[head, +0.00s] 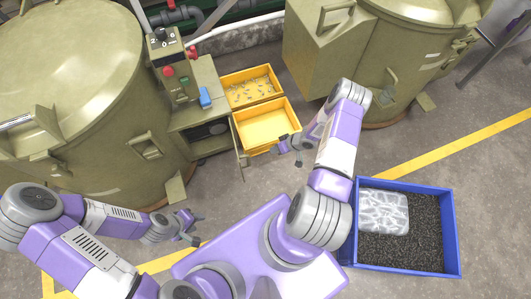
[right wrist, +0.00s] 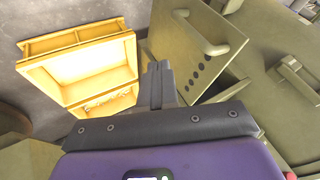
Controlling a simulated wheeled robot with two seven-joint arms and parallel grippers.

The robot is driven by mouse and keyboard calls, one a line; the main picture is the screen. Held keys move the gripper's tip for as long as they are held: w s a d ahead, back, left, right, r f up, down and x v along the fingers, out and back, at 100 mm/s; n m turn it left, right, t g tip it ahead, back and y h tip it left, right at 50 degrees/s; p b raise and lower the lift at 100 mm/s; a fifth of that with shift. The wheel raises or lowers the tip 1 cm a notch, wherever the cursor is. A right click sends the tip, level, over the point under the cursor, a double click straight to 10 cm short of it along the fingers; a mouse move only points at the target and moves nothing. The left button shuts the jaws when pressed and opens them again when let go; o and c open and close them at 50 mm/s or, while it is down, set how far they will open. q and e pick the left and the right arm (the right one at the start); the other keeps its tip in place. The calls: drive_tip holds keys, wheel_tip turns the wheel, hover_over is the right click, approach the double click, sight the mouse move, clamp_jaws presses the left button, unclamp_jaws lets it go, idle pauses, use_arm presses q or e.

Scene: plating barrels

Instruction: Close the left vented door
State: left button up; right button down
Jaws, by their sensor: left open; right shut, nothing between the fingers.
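The vented door (right wrist: 185,62), an olive panel with a bar handle and a row of round holes, shows in the right wrist view. In the head view the door (head: 240,160) is nearly edge-on and stands open from the olive cabinet (head: 207,102), whose dark inside shows. My right gripper (head: 292,148) is shut and empty, to the right of the door in the head view. In the right wrist view its fingertips (right wrist: 157,72) are beside the door's left edge; I cannot tell whether they touch. My left gripper (head: 190,232) is open, low over the floor, away from the door.
Two yellow bins (head: 266,126) stand right of the cabinet, the far one holding small parts. Large olive barrels (head: 75,90) stand left and at the back right. A blue crate (head: 455,230) with black granules and a silvery block is at the right. Grey floor lies between.

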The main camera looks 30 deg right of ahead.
drive_tip(key=w+a+f+b, duration=0.1)
drive_tip(key=w+a+f, duration=0.3)
drive_tip(key=a+f, duration=0.3)
drive_tip(key=shift+w+a, duration=0.3)
idle(0.4)
